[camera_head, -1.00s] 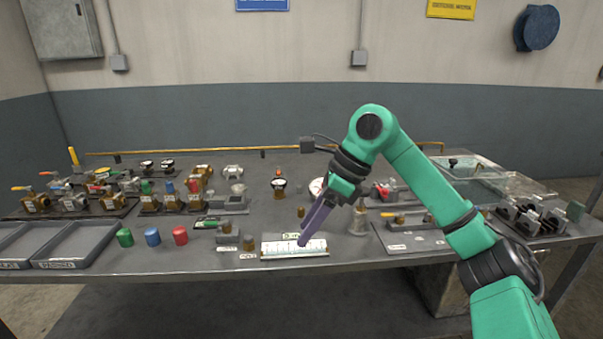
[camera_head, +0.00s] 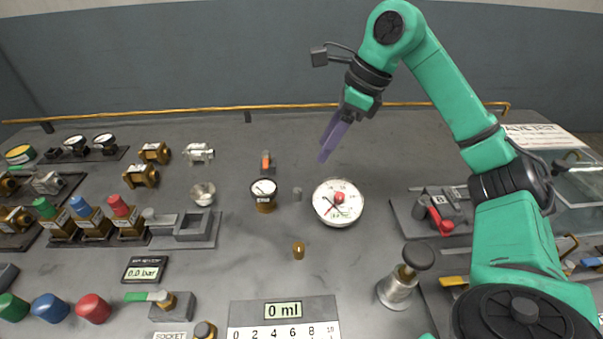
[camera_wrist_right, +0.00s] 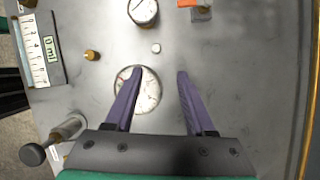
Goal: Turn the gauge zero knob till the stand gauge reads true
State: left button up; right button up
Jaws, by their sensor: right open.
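A large white round dial (camera_head: 338,202) with a red hub and a red needle toward the lower left lies on the bench. A smaller brass-bodied gauge (camera_head: 264,192) stands left of it; its reading is too small to tell. I cannot tell which is the gauge zero knob. My right gripper (camera_head: 325,154) is open and empty, above the bench.
A display reading 0 ml (camera_head: 283,310) is at the front. A plunger-like post (camera_head: 397,288) stands right of it. Valves with coloured caps (camera_head: 89,220) stand at left. A brass rail (camera_head: 200,111) runs along the back.

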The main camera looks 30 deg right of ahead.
aim_at(299, 190)
jog(key=a+f, duration=0.2)
jog(key=f, duration=0.1)
jog(key=shift+s+f+b, duration=0.2)
jog(key=shift+b, duration=0.1)
jog(key=x, duration=0.9)
jog(key=shift+w+d+f, duration=0.1)
jog(key=shift+w+f, duration=0.2)
jog(key=shift+w, duration=0.05)
grip_shut()
